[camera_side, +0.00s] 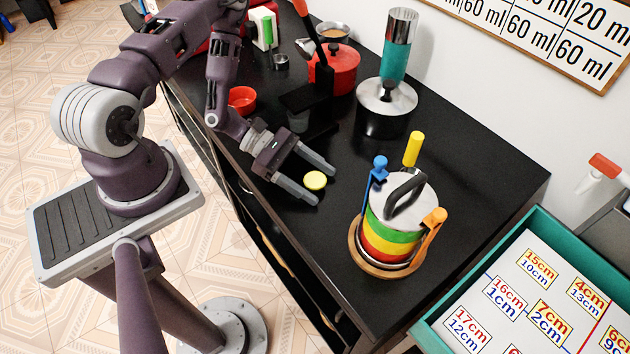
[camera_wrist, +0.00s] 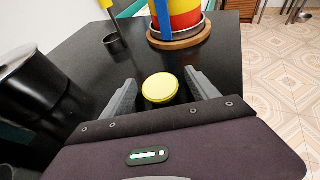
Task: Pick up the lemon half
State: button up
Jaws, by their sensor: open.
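The lemon half (camera_side: 315,180) is a small yellow disc-topped piece on the black counter, near its front edge. My gripper (camera_side: 325,186) is low over the counter, with its two grey fingers spread apart on either side of the lemon half. In the wrist view the lemon half (camera_wrist: 160,88) sits between the fingers of my gripper (camera_wrist: 158,82), with a gap to each finger. The gripper is open and holds nothing. Whether the fingers touch the counter I cannot tell.
A striped pot (camera_side: 393,225) with blue and orange clips stands on a wooden board to the right. A red pot (camera_side: 340,70), a red bowl (camera_side: 242,99) and a tall steel-and-teal cylinder (camera_side: 397,50) stand farther back. A teal-edged tray (camera_side: 437,343) is at lower right.

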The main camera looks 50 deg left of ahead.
jog(key=c, duration=1.4)
